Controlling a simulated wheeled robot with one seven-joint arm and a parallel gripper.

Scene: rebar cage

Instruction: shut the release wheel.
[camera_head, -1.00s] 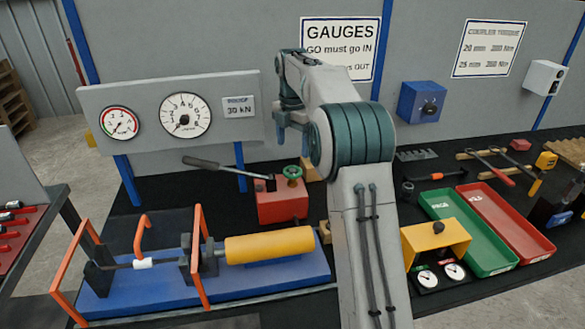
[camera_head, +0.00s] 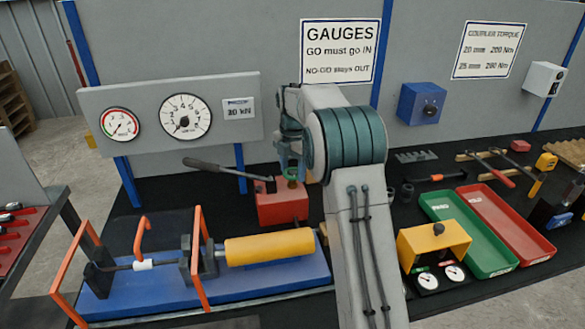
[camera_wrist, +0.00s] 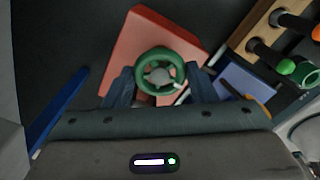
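The release wheel (camera_head: 292,184) is a green ring on top of a red pump block (camera_head: 275,208). In the wrist view the wheel (camera_wrist: 160,54) shows from above with a grey hub, over the red block (camera_wrist: 128,42). My gripper (camera_wrist: 160,75) is above the block with one finger on each side of the wheel. The fingers look spread, with narrow gaps to the rim; contact is not clear. In the head view my gripper (camera_head: 291,172) comes down over the wheel and partly hides it.
A dark lever (camera_head: 215,166) sticks out left from the red block. The blue test bed with a yellow cylinder (camera_head: 270,246) and orange guards (camera_head: 200,260) lies in front. Gauges (camera_head: 185,117) stand behind. A yellow box (camera_head: 435,243) and green tray (camera_head: 470,235) lie right.

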